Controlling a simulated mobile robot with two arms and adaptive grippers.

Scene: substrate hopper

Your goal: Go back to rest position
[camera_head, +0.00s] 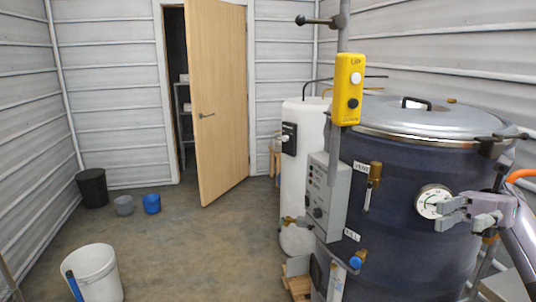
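My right gripper (441,215) comes in from the right edge, its fingers pointing left in front of the large dark-blue hopper vessel (400,250). Its two fingertips look apart, with nothing seen between them. They overlap the lower right edge of the round white dial gauge (430,199); I cannot tell whether they touch it. My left gripper is not in view.
The vessel has a grey metal lid (425,118). A yellow control box (348,88) hangs on a pole before it. A white tank (300,150) stands behind. A wooden door (218,100) is ajar. A white bucket (93,277) stands front left; the middle floor is clear.

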